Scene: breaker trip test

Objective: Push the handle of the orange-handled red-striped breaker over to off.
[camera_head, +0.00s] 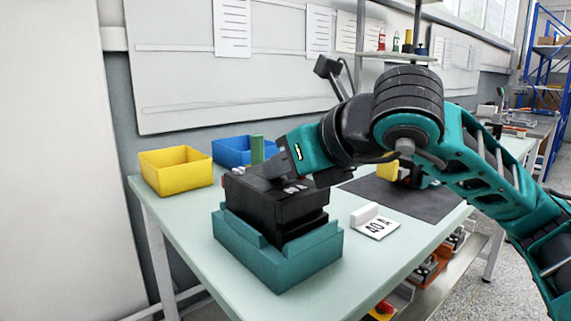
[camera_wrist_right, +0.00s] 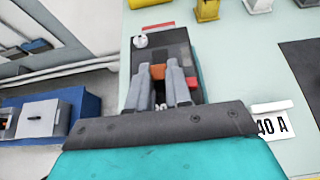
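A black breaker (camera_head: 285,210) sits in a teal holder (camera_head: 285,262) on the pale green table. In the right wrist view the breaker (camera_wrist_right: 183,50) shows an orange handle (camera_wrist_right: 158,71), and a red strip (camera_wrist_right: 158,27) shows at its far end. My right gripper (camera_wrist_right: 158,68) is over the breaker's top, its two grey fingers a little apart with the orange handle between their tips. I cannot tell whether they touch it. In the head view my right gripper (camera_head: 262,171) reaches in from the right and its fingertips are hard to make out. My left gripper is out of view.
A yellow bin (camera_head: 175,168) and a blue bin (camera_head: 230,152) stand behind the breaker. A "40 A" card (camera_head: 377,226) lies to its right, near a dark mat (camera_head: 425,202). The table's front right area is clear.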

